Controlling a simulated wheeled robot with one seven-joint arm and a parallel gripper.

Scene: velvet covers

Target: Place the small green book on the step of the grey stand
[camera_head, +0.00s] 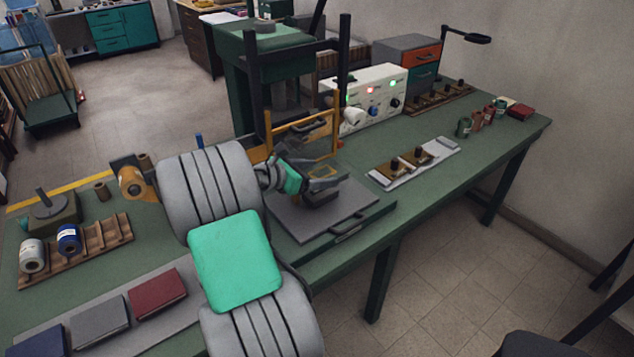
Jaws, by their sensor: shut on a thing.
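My gripper (321,186) is small in the head view, over the grey plate (300,222) in front of the green press. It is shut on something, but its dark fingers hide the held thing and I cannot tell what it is. I cannot make out the small green book with certainty. I also cannot clearly pick out a grey stand with a step. A flat grey board (190,322) at the lower left carries a red book (158,293), a grey book (100,319) and a dark blue book (36,341).
The green press (237,85) and a white control box (378,92) stand behind my gripper. A pale strip (440,152) with brass-coloured pieces lies to the right. A wooden rack (95,250) with spools is at the left. The green bench's right front is mostly clear.

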